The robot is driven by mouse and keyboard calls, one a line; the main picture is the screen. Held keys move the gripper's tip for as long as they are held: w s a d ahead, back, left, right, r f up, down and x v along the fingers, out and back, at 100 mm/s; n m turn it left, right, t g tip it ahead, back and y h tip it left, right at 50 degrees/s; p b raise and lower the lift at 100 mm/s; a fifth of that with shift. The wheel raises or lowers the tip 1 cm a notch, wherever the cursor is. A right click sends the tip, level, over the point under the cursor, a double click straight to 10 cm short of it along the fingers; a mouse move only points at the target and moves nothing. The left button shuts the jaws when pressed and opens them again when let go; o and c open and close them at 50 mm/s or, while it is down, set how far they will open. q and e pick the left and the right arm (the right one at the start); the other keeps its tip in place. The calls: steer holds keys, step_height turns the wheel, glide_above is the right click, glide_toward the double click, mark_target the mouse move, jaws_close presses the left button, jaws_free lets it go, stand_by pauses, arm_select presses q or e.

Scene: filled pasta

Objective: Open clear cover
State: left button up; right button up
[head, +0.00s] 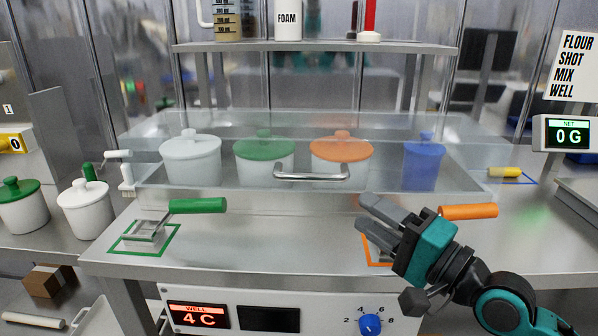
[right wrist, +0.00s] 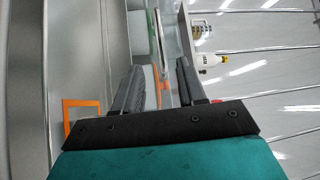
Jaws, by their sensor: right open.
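The clear cover (head: 230,130) is a see-through box-like lid over the cold well in the head view, and it looks down over the pots. Its metal bar handle (head: 312,176) is on the front face, near the middle. Inside stand a white pot (head: 190,160), a green-lidded pot (head: 264,155), an orange-lidded pot (head: 341,155) and a blue pot (head: 424,163). My right gripper (head: 368,212) is open and empty, below and right of the handle, apart from it. Its two fingers also show in the right wrist view (right wrist: 158,82). My left gripper is not in view.
A green-handled tool (head: 197,206) lies on the left counter by a green outline. An orange-handled tool (head: 468,212) lies behind my right gripper, partly hidden. A shelf (head: 320,47) with bottles is above the cover.

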mark_target(318, 181)
steer(key=x, duration=1.3)
steer(key=shift+c, duration=0.5)
jaws_close()
